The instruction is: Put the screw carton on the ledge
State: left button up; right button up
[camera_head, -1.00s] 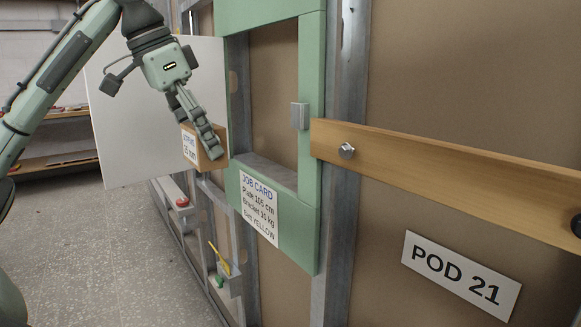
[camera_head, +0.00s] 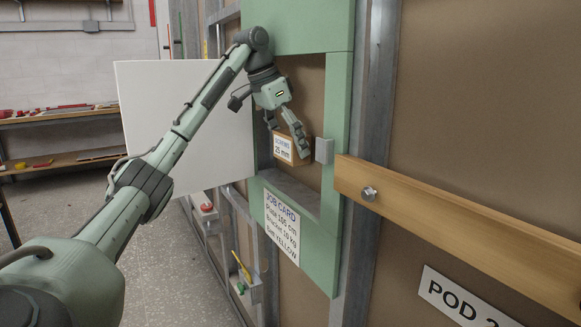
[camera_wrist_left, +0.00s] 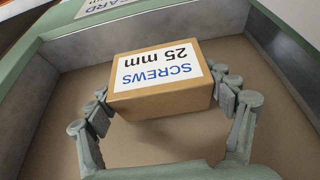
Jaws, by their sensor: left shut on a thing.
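The screw carton (camera_head: 295,157) is a small brown box with a white label reading "SCREWS 25 mm". My left gripper (camera_head: 289,146) is shut on it and holds it in front of or inside the green-framed recess, above the grey ledge (camera_head: 290,190). In the left wrist view the carton (camera_wrist_left: 163,85) sits between the two fingers of the gripper (camera_wrist_left: 168,104), with the recess walls around it. A gap shows between carton and ledge in the head view. My right gripper is not seen.
The green frame (camera_head: 340,130) surrounds the recess, with a grey block (camera_head: 324,150) on its right side. A white open panel (camera_head: 180,120) stands at left. A wooden rail (camera_head: 450,220) runs right. A job card (camera_head: 282,228) hangs below the ledge.

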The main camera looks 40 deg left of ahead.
aim_at(289, 162)
pick_arm(q)
notch_tip(289, 162, down, 5)
jog(key=shift+s+r, duration=0.1)
jog(key=shift+r, duration=0.1)
jog(key=shift+x, duration=1.25)
jog(key=o, duration=1.4)
jog(key=shift+s+a+f, duration=0.1)
jog(key=shift+s+a, duration=0.05)
jog(key=shift+s, duration=0.1)
jog(key=v, duration=1.2)
